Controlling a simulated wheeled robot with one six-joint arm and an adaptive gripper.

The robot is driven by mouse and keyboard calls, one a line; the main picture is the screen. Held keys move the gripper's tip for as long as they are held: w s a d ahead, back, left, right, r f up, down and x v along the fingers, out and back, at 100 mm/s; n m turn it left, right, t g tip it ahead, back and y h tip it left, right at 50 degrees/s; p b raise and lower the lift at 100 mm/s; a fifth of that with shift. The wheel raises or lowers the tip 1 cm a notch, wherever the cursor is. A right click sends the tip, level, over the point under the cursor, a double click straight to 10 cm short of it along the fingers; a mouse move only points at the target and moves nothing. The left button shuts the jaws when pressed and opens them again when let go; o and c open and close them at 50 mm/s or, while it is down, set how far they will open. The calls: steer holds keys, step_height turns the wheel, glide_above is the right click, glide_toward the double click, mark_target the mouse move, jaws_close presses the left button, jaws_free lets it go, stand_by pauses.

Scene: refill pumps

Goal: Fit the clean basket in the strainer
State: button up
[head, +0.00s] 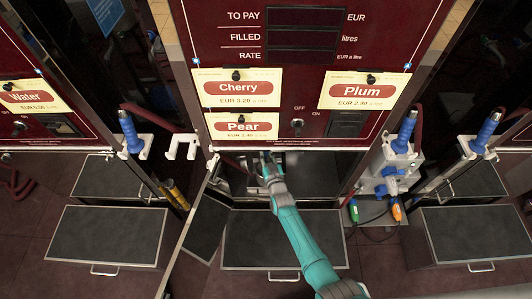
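My gripper (270,164) is at the end of my teal arm, just under the lower edge of the middle pump's dark red front panel (300,135). It is small, and its fingers blend into the shadowed space behind, so I cannot tell whether it is open or shut or holds anything. I cannot make out the strainer or the clean basket. The space below the panel is dark and partly covered by the gripper and arm.
An open door (203,225) stands left of my arm. A dark-topped step (240,238) lies below the arm. Blue-handled nozzles (404,130) hang at both sides. Orange and green items (397,211) sit on a small shelf at right. Price cards (238,87) hang on the panel.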

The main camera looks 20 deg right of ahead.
steer(key=shift+s, duration=0.15)
steer(key=o, duration=0.9)
steer(key=shift+o, duration=0.2)
steer(key=s, duration=1.2)
steer(key=shift+a, duration=0.35)
